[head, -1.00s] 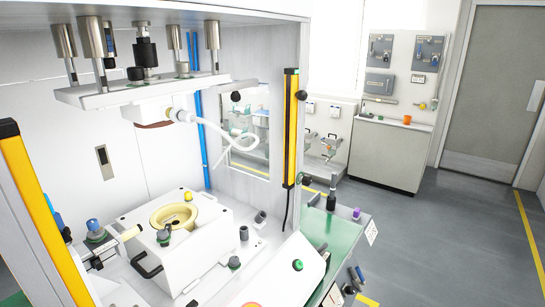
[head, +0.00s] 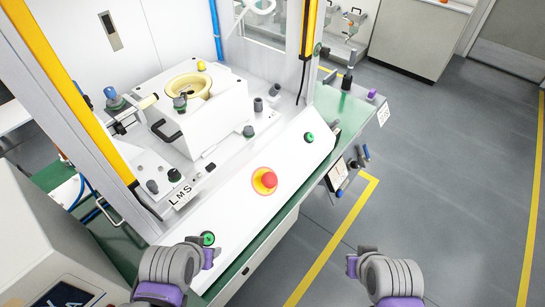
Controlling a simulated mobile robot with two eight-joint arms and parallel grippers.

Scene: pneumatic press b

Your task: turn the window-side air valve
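I cannot single out the window-side air valve in the head view. A blue-topped fitting (head: 115,98) stands at the left of the press bed, and small fittings (head: 348,22) sit by the far wall below the window; I cannot tell whether either is the valve. My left gripper (head: 209,254) is at the near edge of the press's sloped panel, beside a green button (head: 208,239). My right gripper (head: 352,266) is over the floor, right of the press, apart from everything. Both look empty; their finger gaps are not clear.
The press's white fixture (head: 205,120) holds a cream ring (head: 188,86). A red emergency button (head: 265,181) sits on the sloped panel (head: 230,215). Yellow guard posts (head: 60,85) flank the opening. A green side shelf (head: 345,105) holds small parts. Grey floor (head: 450,170) is free at right.

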